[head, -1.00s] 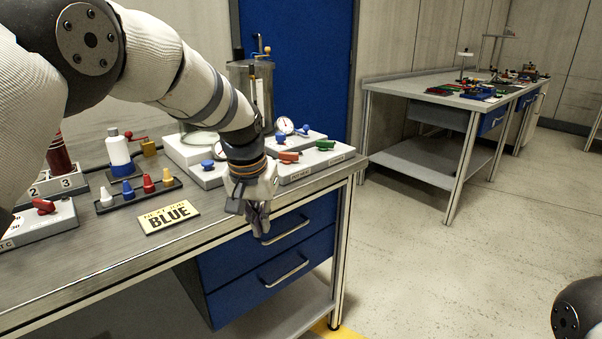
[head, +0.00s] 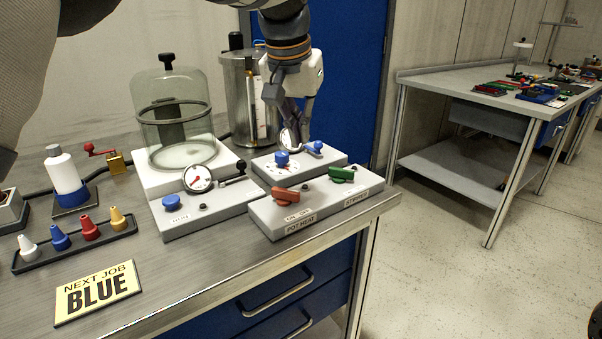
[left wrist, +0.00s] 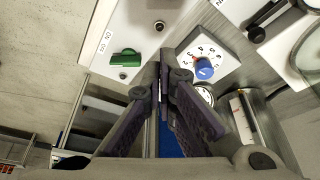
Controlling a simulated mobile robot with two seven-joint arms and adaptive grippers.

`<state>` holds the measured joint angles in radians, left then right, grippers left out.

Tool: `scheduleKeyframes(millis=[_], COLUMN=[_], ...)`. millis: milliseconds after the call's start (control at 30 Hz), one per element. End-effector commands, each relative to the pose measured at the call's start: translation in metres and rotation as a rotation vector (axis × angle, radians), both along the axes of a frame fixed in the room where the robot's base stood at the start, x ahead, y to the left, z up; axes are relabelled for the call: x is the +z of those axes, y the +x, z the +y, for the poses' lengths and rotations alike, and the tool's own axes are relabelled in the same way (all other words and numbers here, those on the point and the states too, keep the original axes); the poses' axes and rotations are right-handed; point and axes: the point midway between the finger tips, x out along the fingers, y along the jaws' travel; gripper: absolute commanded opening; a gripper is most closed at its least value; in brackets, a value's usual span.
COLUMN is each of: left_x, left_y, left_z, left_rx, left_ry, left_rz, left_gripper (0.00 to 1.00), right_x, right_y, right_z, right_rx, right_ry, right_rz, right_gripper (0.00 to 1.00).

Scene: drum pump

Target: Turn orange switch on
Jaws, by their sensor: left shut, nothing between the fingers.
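The orange-red switch (head: 285,196) is a lever knob on the left part of the front grey box, above a label that seems to read POT HEAT. A green switch (head: 342,174) sits on the same box to its right and also shows in the left wrist view (left wrist: 126,58). My left gripper (head: 302,146) is shut and empty, pointing down behind the switches, above the rear box. Its closed fingertips also show in the left wrist view (left wrist: 166,62). The orange switch is not seen there. My right gripper is out of view.
A glass bell chamber (head: 172,110) with a gauge (head: 198,179) stands left. A metal cylinder (head: 236,100) stands behind. A NEXT JOB BLUE sign (head: 97,292) lies front left.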

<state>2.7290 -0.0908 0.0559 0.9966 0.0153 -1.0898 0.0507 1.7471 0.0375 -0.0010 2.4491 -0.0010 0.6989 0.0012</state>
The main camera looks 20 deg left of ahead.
Motion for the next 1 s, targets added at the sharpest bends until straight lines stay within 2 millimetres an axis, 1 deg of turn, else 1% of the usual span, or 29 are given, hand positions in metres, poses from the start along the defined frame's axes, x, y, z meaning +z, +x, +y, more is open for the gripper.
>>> scheduleKeyframes(millis=[67, 167, 400, 567, 600, 667, 800, 1000], left_x=[-0.005, -0.019, -0.071, -0.102, -0.089, -0.084, -0.086, -0.094], left_y=[0.001, 0.006, 0.023, 0.034, 0.023, 0.013, -0.002, -0.007], left_z=[0.0, 0.0, -0.001, -0.002, -0.001, -0.001, 0.0, 0.0], left_rx=[0.0, 0.0, 0.0, 0.0, 0.0, 0.0, 0.0, 0.0], left_ry=[0.0, 0.0, 0.0, 0.0, 0.001, 0.0, 0.001, 0.0], left_rz=[0.003, 0.006, 0.008, 0.006, -0.003, -0.009, -0.008, -0.001], left_gripper=[0.0, 0.0, 0.0, 0.0, 0.0, 0.0, 0.0, 0.0], right_x=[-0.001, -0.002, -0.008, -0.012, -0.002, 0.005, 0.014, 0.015], right_y=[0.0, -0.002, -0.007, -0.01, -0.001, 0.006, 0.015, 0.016], right_z=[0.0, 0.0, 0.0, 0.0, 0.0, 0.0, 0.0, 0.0], right_rx=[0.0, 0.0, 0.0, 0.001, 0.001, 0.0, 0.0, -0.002], right_ry=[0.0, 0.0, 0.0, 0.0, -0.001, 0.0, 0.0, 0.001], right_rz=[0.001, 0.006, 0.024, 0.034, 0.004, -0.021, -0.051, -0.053], right_gripper=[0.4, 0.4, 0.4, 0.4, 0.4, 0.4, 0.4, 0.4])
